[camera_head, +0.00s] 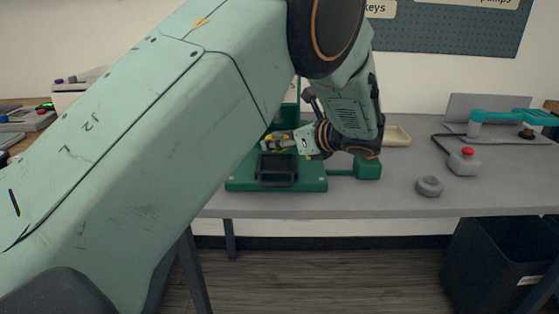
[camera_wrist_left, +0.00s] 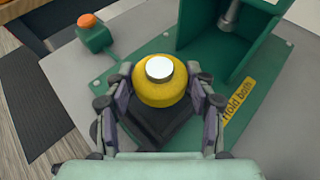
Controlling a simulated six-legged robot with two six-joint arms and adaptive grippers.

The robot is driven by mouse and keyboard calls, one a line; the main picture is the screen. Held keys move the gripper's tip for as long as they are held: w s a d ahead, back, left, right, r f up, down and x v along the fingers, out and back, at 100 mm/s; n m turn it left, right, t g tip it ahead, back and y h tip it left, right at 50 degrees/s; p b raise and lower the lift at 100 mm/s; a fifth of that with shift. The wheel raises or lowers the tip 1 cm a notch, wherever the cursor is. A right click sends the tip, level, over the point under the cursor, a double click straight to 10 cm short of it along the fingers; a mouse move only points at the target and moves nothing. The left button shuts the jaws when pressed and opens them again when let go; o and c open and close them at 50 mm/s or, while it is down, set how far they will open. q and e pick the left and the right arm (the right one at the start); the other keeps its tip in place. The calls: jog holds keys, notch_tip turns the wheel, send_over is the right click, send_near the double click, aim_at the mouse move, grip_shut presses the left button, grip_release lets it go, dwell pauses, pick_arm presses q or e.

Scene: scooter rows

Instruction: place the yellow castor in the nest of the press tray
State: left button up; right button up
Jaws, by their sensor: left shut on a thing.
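The yellow castor (camera_wrist_left: 152,93), with a pale round top, is between the two fingers of my left gripper (camera_wrist_left: 159,83). The gripper is shut on it. In the wrist view the castor overlaps the far part of the black press tray (camera_wrist_left: 150,134), and the nest is hidden; I cannot tell whether castor and tray touch. In the head view my left gripper (camera_head: 286,142) reaches in just behind and above the press tray (camera_head: 277,181), on the green press base (camera_head: 310,184). My right gripper is not in view.
The green press frame (camera_wrist_left: 192,40) rises close beyond the gripper. A green button box (camera_wrist_left: 95,36) with an orange button stands beside the base. On the grey table (camera_head: 400,206) are a grey puck (camera_head: 429,186) and a red-button box (camera_head: 463,161). A dark bin (camera_head: 490,262) stands below right.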

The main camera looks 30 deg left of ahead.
aim_at(280, 166)
pick_arm(q)
notch_tip(280, 166, down, 4)
jog(key=shift+s+a+f+b, duration=0.1)
jog(key=shift+b, duration=0.6)
jog(key=shift+f, duration=0.15)
jog(key=o, duration=1.2)
jog(key=shift+f, duration=0.1)
jog(key=shift+o, duration=0.2)
